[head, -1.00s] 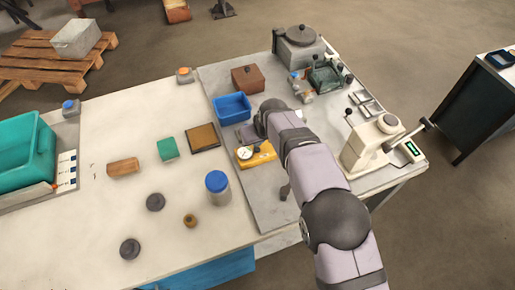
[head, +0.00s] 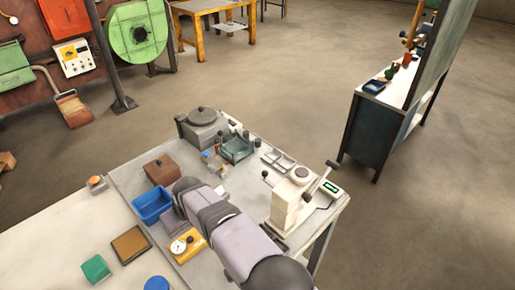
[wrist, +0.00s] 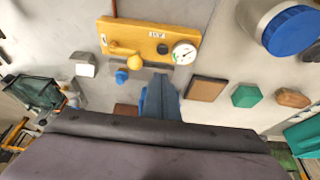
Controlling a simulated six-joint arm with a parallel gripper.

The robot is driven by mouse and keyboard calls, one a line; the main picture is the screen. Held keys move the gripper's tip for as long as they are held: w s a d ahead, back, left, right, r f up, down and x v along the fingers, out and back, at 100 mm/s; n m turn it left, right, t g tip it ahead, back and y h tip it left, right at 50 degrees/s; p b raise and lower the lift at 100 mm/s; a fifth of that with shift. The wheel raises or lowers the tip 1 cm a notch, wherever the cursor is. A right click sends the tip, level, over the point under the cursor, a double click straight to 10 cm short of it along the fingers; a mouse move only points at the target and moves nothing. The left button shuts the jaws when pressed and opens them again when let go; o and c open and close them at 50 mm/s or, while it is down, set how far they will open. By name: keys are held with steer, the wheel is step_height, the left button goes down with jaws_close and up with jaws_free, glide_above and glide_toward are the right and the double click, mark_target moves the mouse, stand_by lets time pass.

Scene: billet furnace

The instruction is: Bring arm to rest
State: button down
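My arm reaches in from the bottom of the head view over the grey mat of the bench. Its end, with my gripper (head: 174,218), is low beside the blue bin (head: 153,204) and the yellow gauge block (head: 187,245). The fingers are mostly hidden by the wrist, and I cannot tell their opening. In the wrist view, my grey arm housing fills the bottom, and the gauge block (wrist: 150,40) lies beyond it with its white dial. Nothing is seen held.
A cream press (head: 295,200) with a lever stands right of the arm. A brown box (head: 161,168), a grey lidded pot (head: 203,125) and a green fixture (head: 236,147) stand behind. A green block (head: 95,268) and brown pad (head: 130,244) lie left. Open floor lies beyond the bench.

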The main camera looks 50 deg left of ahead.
steer(key=w+d+r+m+t+h+p, duration=0.15)
steer(key=w+d+r, duration=0.25)
steer(key=w+d, duration=0.65)
steer(key=w+d+r+m+p, duration=0.2)
steer(key=w+d+r+m, duration=0.15)
steer(key=w+d, duration=0.75)
steer(key=w+d+m+h+b, duration=0.1)
steer(key=w+d+m, duration=0.15)
steer(key=d, duration=0.75)
steer(key=w+d+m+h+b, duration=0.15)
steer(key=w+d, duration=0.25)
steer(key=d, duration=0.6)
steer(key=s+d+f+m+b, duration=0.1)
steer(key=s+d+m, duration=0.3)
steer(key=s+d, duration=0.3)
steer(key=s+d+f+m+g, duration=0.1)
steer(key=s+d+m, duration=0.4)
steer(key=d, duration=1.2)
steer(key=shift+s+d+f+h+b, duration=0.35)
steer(key=shift+s+f, duration=0.2)
steer(key=shift+s, duration=0.45)
